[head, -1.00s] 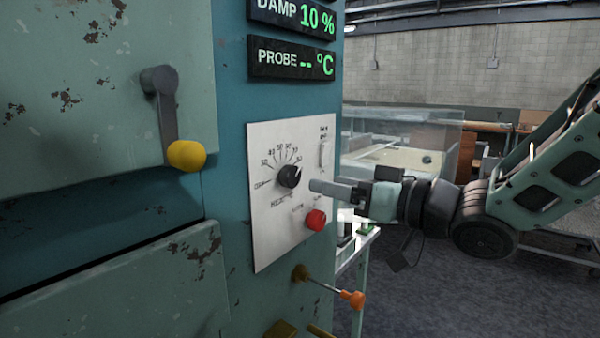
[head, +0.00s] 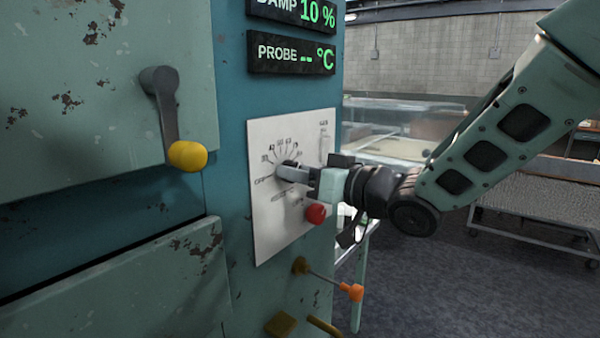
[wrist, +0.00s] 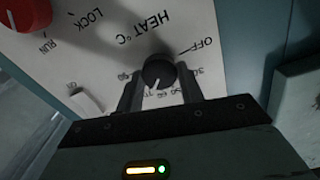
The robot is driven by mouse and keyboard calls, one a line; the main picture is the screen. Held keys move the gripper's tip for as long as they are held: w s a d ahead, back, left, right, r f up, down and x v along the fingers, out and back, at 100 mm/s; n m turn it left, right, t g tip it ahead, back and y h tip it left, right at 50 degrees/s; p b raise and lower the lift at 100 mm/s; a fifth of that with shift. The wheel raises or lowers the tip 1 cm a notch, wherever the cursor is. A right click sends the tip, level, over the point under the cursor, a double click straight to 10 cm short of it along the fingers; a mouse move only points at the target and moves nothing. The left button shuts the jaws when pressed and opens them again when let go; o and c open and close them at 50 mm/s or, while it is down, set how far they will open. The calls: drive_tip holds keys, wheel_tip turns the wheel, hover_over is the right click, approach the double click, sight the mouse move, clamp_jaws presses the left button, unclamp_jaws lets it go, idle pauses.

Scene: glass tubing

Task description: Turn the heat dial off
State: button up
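The black heat dial (wrist: 158,72) sits on a white panel (head: 262,225) marked HEAT °C in the wrist view, where the lettering is upside down. Its white pointer line is on the side of the numbers, turned well away from the OFF mark. My gripper (wrist: 159,68) has its two dark fingers apart, one on each side of the dial. The fingertips are close to its sides; I cannot tell whether they touch. In the head view my gripper (head: 287,172) reaches the panel from the right and hides most of the dial.
A red knob (head: 316,213) is just below my gripper, near the LOCK and RUN marks. A slot switch (head: 324,144) is higher on the panel. An orange-ended lever (head: 350,291) sticks out below. A yellow-knobbed handle (head: 187,155) is at left. Displays (head: 290,54) are above.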

drive_tip(key=shift+f+n+b, duration=0.1)
drive_tip(key=shift+n+b, duration=0.2)
drive_tip(key=shift+b, duration=0.2)
drive_tip(key=shift+f+n+b, duration=0.2)
drive_tip(key=shift+n+b, duration=12.4)
drive_tip(key=shift+n, duration=1.2)
